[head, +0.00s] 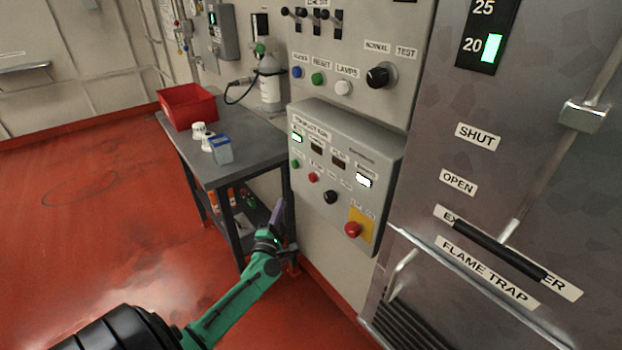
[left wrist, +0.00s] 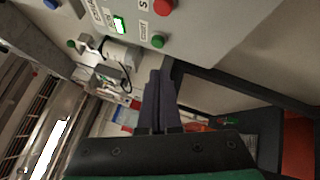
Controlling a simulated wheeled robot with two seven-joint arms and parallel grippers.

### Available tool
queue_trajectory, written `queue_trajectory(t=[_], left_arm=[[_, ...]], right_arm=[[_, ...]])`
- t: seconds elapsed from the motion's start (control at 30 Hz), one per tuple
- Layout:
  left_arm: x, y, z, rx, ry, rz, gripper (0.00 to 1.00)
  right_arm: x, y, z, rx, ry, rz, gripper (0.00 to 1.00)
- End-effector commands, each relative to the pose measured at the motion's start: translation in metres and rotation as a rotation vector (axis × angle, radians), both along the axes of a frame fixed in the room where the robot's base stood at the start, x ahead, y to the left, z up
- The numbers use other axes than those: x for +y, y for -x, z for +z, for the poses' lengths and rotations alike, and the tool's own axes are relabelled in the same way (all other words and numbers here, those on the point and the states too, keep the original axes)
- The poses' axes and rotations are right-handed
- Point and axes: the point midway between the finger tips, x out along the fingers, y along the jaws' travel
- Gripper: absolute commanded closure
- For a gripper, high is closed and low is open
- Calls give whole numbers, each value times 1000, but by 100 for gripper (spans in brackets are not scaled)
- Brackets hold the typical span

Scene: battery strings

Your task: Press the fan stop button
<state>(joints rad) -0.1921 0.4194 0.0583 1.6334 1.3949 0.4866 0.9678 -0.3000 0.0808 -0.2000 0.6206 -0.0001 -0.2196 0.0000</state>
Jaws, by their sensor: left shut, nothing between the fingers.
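A grey sloped control box (head: 375,150) on the wall carries a small green button (head: 295,163) and a small red button (head: 313,177) beside it. Their labels are too small to read surely, so I cannot confirm which is the fan stop. The green button (left wrist: 158,41) and red button (left wrist: 163,7) also show at the top of the left wrist view. My left gripper (head: 277,212) is shut and empty, below and left of the red button, apart from the box. Its closed fingers (left wrist: 159,82) point toward the panel's lower edge. My right gripper is out of view.
A larger red mushroom button (head: 353,229) on a yellow plate and a black knob (head: 330,197) are on the same box. A grey table (head: 250,148) with a red bin (head: 187,104) stands left. A metal cabinet (head: 530,130) stands right.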

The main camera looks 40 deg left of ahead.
Motion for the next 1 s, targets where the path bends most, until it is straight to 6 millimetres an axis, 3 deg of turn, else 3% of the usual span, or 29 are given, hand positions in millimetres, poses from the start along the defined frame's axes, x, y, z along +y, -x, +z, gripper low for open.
queue_trajectory(t=[0.03, 0.17, 0.57, 1.0], left_arm=[[3, -2, 18, -60, 53, 7, 100], [7, -3, 37, -136, 130, 16, 100], [5, -9, 36, -137, 133, 17, 100], [-13, -67, 33, -135, 133, 18, 100]], right_arm=[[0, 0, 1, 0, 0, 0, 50], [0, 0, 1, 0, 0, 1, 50], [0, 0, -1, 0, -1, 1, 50], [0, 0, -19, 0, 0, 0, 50]])
